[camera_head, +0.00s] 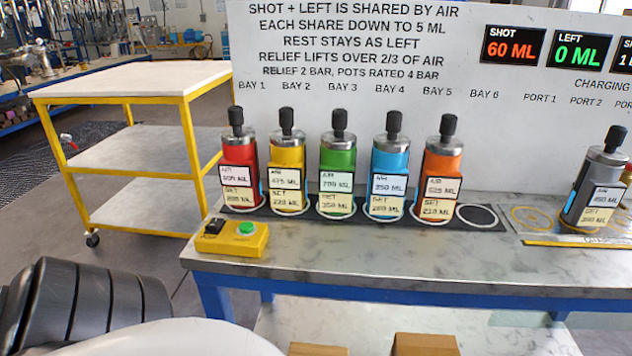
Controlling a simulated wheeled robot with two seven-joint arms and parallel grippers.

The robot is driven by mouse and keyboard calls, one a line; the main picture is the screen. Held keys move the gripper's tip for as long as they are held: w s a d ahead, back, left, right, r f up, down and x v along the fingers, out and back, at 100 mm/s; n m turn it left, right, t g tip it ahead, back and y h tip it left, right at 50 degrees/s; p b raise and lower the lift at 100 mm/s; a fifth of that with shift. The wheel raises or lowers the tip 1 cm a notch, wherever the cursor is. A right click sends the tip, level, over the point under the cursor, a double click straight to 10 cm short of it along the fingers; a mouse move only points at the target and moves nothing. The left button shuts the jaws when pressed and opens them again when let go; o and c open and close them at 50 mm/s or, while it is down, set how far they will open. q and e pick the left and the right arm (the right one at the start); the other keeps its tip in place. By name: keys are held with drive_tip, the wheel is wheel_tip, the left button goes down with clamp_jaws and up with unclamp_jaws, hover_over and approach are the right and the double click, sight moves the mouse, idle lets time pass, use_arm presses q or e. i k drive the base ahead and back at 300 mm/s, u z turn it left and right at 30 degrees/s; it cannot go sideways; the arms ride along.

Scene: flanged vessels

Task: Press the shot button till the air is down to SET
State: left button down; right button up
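A yellow button box (232,238) sits at the bench's front left corner. It has a green button (246,228) and a black part (214,226) beside it. The board's displays read SHOT 60 ML (511,45) and LEFT 0 ML (579,51). A dark grey vessel (583,204) stands upright at the charging ports on the right; its card seems to read AIR 450 ML, with a SET figure too small to be sure of. Neither of my grippers is in view.
Red (241,170), yellow (287,170), green (338,165), blue (389,165) and orange (441,170) vessels stand in bays 1 to 5. Bay 6 (478,216) and a port ring (530,218) are empty. The bench front (400,265) is clear. A cart (130,80) stands left.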

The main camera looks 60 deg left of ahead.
sight(246, 227)
drive_tip(key=z, duration=0.7)
drive_tip(key=k, duration=0.85)
drive_tip(key=u, duration=1.15)
